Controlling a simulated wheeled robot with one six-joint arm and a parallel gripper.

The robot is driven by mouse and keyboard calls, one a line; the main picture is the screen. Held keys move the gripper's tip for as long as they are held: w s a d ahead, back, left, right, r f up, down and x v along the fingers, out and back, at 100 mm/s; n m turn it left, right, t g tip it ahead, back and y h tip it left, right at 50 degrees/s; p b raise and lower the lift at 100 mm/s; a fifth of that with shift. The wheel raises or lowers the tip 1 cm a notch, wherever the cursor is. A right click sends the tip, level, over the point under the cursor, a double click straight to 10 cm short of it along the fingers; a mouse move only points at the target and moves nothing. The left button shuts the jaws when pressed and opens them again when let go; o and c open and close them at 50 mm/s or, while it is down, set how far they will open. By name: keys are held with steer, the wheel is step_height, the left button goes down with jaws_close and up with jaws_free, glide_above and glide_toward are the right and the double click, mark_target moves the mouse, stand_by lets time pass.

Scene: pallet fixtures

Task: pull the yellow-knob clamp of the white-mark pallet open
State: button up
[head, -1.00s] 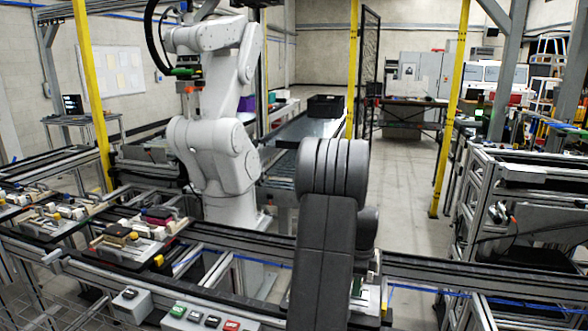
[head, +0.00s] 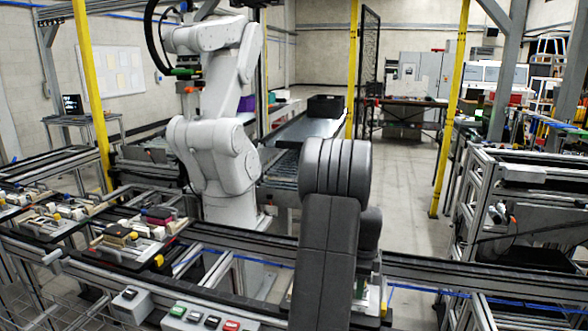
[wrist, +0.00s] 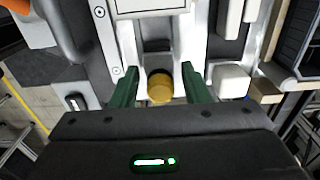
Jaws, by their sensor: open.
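My gripper (wrist: 158,72) is open, with one green finger on each side of the knob. Small gaps show between the fingers and the knob, so it is not gripped. The pallet's white mark cannot be made out for sure. In the head view, my own dark arm hides my gripper and most of the pallet there.
A white block (wrist: 232,80) stands just right of the right finger. Other pallets with clamps (head: 120,238) sit on the conveyor at left in the head view. A white robot arm (head: 212,150) stands behind the conveyor, and a button box (head: 205,322) is in front.

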steer(key=shift+r+p, duration=2.55)
steer(key=shift+r, duration=1.5)
